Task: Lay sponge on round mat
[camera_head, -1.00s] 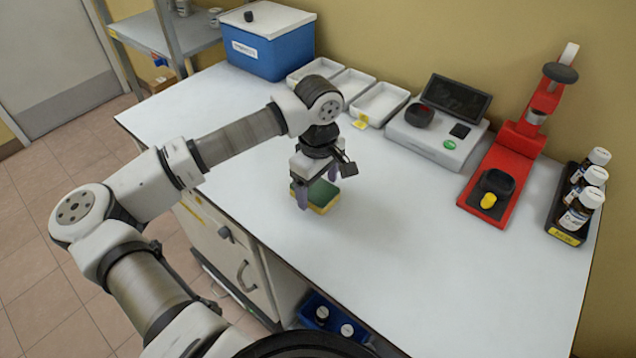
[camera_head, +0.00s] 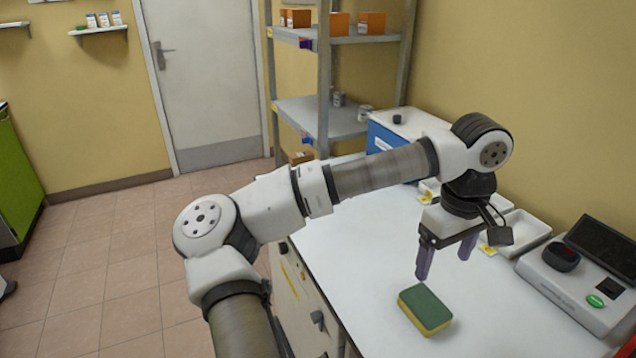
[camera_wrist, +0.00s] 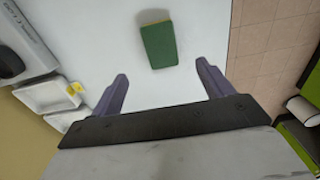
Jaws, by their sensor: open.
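The sponge (camera_head: 424,310), green on top with yellow below, lies flat on the white table. In the wrist view the sponge (camera_wrist: 160,45) shows its green face beyond the fingertips, roughly centred between them. My gripper (camera_head: 443,264) points down with its two purple fingers spread and empty. It hangs above and behind the sponge in the head view, not touching it. The wrist view also shows the open fingers (camera_wrist: 162,75) with nothing between them. No round mat shows in either view now.
White trays (camera_head: 522,234) and a blue box (camera_head: 388,142) stand at the back of the table (camera_head: 500,320). A grey device (camera_head: 580,286) stands at the right. The table around the sponge is clear. A shelf rack (camera_head: 325,120) stands behind.

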